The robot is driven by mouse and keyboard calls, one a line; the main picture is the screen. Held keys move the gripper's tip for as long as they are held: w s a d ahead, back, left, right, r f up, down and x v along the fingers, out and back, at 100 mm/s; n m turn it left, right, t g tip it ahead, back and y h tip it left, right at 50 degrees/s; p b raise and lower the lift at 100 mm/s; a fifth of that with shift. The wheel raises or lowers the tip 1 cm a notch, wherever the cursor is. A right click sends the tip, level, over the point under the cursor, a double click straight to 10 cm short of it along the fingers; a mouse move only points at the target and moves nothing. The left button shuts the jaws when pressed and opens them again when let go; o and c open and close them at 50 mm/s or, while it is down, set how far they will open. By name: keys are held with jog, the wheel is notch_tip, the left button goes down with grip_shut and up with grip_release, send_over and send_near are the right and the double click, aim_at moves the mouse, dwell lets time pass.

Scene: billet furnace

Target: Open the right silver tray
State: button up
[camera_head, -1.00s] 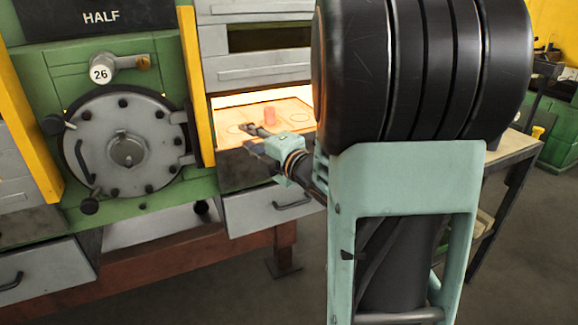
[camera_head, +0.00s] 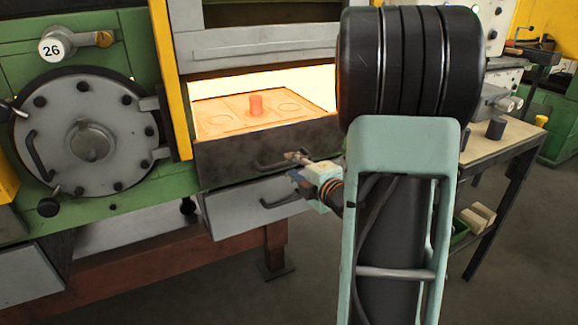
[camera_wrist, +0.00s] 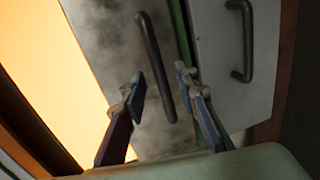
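The right silver tray (camera_head: 235,213) is a grey drawer front low on the furnace, with a dark bar handle. It also shows at the right in the wrist view (camera_wrist: 218,70), with its handle (camera_wrist: 238,40). Above it is a soot-stained dark front panel (camera_head: 225,170) with its own longer black handle (camera_wrist: 154,65). My gripper (camera_head: 296,167) is open and empty in front of this upper panel. In the wrist view its fingertips (camera_wrist: 160,84) are on either side of the upper handle's lower end; I cannot tell the depth. The tray handle is to the right of both fingers there.
A round bolted door (camera_head: 50,115) is at left. A workbench (camera_head: 510,150) stands at right. Grey floor is open in front.

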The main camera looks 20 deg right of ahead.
aim_at(290, 164)
jog(key=shift+x, duration=1.55)
jog(key=shift+c, duration=0.5)
grip_shut()
